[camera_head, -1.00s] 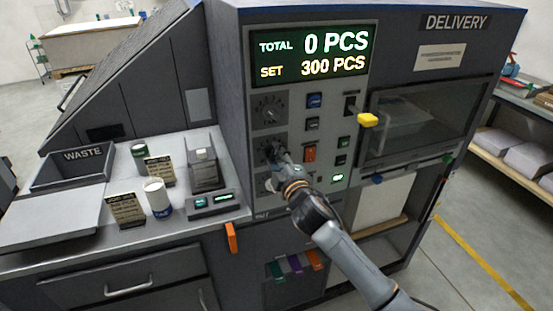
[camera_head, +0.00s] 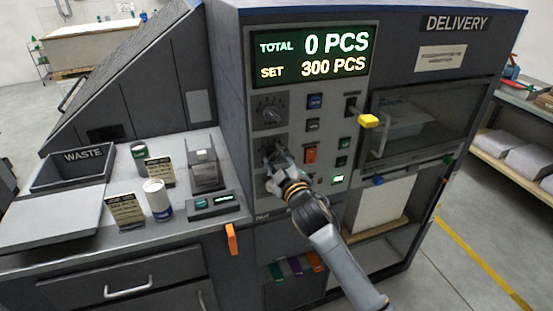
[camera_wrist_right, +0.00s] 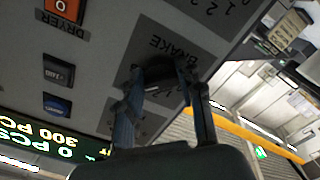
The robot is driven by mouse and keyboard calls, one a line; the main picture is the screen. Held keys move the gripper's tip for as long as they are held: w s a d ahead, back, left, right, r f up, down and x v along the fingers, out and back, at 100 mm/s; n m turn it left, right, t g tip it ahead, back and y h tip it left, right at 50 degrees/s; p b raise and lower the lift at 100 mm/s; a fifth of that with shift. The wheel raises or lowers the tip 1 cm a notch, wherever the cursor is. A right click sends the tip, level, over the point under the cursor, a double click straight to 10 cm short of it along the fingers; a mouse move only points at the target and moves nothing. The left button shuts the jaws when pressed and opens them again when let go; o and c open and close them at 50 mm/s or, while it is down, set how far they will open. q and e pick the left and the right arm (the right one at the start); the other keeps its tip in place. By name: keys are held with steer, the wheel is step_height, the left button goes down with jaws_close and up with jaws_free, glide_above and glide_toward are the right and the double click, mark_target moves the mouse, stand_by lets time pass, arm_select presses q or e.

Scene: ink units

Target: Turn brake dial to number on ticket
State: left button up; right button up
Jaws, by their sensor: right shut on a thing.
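The brake dial (camera_wrist_right: 163,72) is a dark knob on a grey plate marked BRAKE, seen upside down in the right wrist view. My right gripper (camera_wrist_right: 160,82) has one finger on each side of the knob and is shut on it. In the head view my right gripper (camera_head: 275,158) covers most of the middle dial, so its pointer and number cannot be read. Two small dark printed cards, a front one (camera_head: 126,211) and a rear one (camera_head: 160,171), stand on the counter. Their print is too small to read. My left gripper is not in view.
A fan dial (camera_head: 269,108) is above the gripper and another dial (camera_head: 263,186) is partly hidden below. Buttons (camera_head: 315,101) and an orange switch (camera_head: 310,155) sit close to the right. A yellow knob (camera_head: 368,120) sticks out farther right.

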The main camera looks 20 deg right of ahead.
steer(key=o, duration=1.2)
steer(key=s, duration=1.2)
steer(key=shift+d, duration=0.25)
